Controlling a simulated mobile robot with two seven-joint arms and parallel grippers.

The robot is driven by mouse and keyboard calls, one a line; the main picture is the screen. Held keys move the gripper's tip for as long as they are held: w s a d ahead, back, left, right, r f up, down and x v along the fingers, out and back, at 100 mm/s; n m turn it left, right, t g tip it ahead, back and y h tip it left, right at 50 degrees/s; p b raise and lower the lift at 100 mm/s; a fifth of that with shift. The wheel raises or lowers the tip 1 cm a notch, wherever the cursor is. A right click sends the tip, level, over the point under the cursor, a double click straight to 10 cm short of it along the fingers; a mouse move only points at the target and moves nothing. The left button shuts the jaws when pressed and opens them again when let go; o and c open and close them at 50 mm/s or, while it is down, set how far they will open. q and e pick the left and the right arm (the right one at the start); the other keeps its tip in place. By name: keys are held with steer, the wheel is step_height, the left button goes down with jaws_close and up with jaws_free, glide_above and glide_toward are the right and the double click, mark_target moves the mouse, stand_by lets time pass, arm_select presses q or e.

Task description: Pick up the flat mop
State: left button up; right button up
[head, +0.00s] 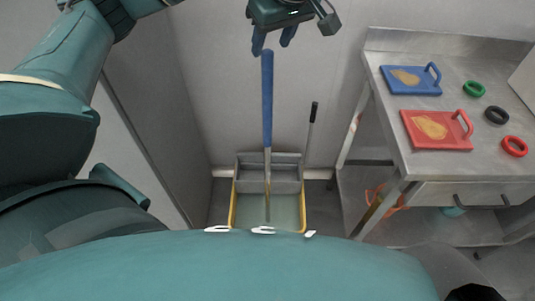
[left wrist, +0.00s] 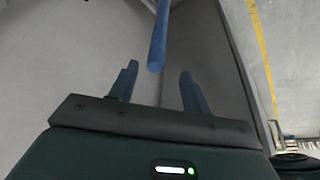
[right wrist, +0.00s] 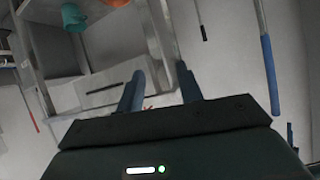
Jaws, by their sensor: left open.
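The flat mop's long blue handle (head: 267,97) stands nearly upright in the head view, its grey lower pole reaching down into a yellow-rimmed bucket; the mop's head cannot be made out. My left gripper (head: 273,40) is open just above the handle's top end. In the left wrist view the handle end (left wrist: 157,52) shows between the two spread fingers (left wrist: 158,86), with gaps on both sides. The handle also shows at the right of the right wrist view (right wrist: 268,75). My right gripper (right wrist: 162,88) is open and empty, apart from the handle.
The bucket (head: 232,207) stands on the floor by the wall. A thinner black-handled stick (head: 313,113) leans behind it. A steel table (head: 390,137) at right carries a blue board (head: 426,88), a red board (head: 455,144) and coloured rings. A wall panel (head: 150,110) borders the left.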

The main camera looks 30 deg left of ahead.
mark_target(267, 69)
arm_select(q)
steer(key=x, duration=0.3)
steer(key=shift+f, duration=0.25)
steer(key=shift+w+d+x, duration=0.1)
steer(key=shift+d+x, duration=0.1)
steer(key=shift+x, duration=1.15)
steer(key=shift+w+d+x, duration=0.1)
steer(key=shift+d+x, duration=0.05)
steer(key=shift+x, duration=1.25)
jaws_close()
